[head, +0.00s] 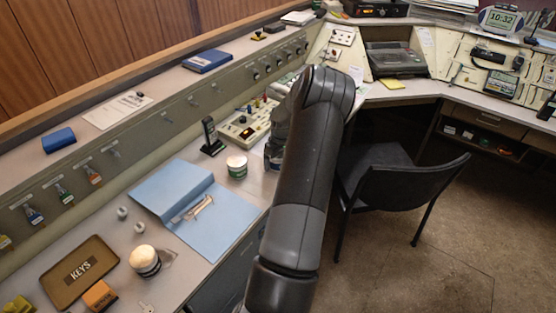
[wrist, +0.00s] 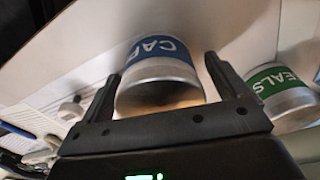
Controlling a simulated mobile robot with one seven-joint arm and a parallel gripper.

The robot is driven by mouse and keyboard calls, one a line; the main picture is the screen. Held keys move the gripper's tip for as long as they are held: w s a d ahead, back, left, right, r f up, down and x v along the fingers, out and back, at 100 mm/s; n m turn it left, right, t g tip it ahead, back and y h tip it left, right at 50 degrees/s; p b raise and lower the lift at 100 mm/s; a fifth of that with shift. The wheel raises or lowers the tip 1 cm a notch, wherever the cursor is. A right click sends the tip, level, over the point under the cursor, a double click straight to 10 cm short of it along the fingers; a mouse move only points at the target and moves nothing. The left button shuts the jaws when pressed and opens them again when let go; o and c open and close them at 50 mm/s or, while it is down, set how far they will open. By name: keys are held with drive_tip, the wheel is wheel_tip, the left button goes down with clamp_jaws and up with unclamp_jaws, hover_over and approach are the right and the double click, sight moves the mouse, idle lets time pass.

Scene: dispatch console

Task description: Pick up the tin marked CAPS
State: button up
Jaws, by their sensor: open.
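The tin marked CAPS (wrist: 160,72) is a metal tin with a blue label, of which "CAP" can be read in the wrist view. It lies between the two fingers of my gripper (wrist: 160,69), which are spread apart on either side of it. My gripper is open; I cannot tell whether a finger touches the tin. In the head view my arm hides most of my gripper and the area around it, and I cannot clearly make out the CAPS tin there.
A tin with a green label reading "SEALS" (wrist: 287,92) stands close beside the right finger. A dark chair (head: 405,180) stands right of my arm.

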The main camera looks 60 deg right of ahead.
drive_tip(key=shift+f, duration=0.1)
drive_tip(key=shift+c, duration=0.3)
drive_tip(key=c, duration=1.1)
